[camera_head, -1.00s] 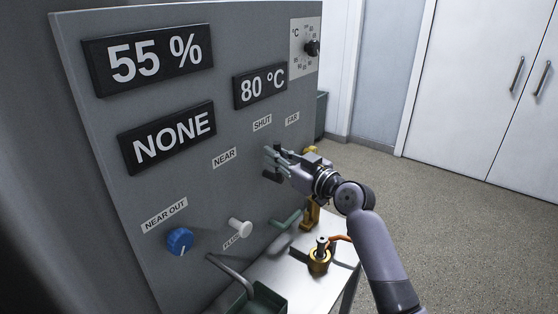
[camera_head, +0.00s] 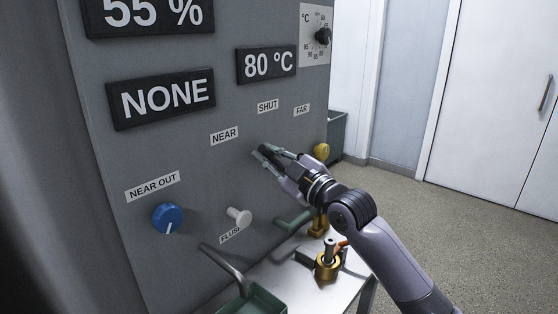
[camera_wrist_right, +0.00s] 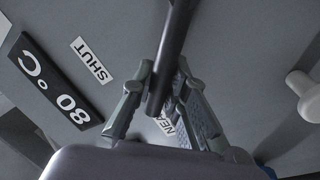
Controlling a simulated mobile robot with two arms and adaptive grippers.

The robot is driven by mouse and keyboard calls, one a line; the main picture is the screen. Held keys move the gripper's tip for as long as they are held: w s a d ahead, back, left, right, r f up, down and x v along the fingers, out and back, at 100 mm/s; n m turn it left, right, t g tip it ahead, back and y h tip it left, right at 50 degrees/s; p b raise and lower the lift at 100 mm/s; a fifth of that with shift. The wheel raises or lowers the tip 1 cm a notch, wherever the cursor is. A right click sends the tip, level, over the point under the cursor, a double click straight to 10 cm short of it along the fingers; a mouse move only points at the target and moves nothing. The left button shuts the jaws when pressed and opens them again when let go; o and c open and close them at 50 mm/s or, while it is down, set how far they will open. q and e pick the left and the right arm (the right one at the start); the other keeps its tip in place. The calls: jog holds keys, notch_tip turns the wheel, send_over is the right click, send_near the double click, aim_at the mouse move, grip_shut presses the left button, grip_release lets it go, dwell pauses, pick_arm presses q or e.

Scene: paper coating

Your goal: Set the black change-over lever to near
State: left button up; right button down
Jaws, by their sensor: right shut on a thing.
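The black change-over lever (camera_wrist_right: 170,60) shows in the right wrist view as a dark bar running down from the top edge between my fingers. My right gripper (camera_wrist_right: 150,90) is shut on it. In the head view my right gripper (camera_head: 262,153) is at the grey panel, below the SHUT label (camera_head: 267,106) and right of and slightly below the NEAR label (camera_head: 224,136). The FAR label (camera_head: 302,110) is up and to the right. The fingers hide most of the lever there, so its exact setting cannot be told. My left gripper is not in view.
A white knob (camera_head: 239,216), a blue knob (camera_head: 168,218) and a yellow knob (camera_head: 321,151) stick out of the panel. A display reads NONE (camera_head: 165,98). Below are a green tray (camera_head: 262,296) and a brass fitting (camera_head: 327,268). Open floor is at right.

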jog(key=shift+f, duration=0.15)
jog(key=shift+n, duration=0.3)
jog(key=c, duration=1.5)
grip_release()
jog(key=shift+c, duration=0.2)
jog(key=v, duration=1.2)
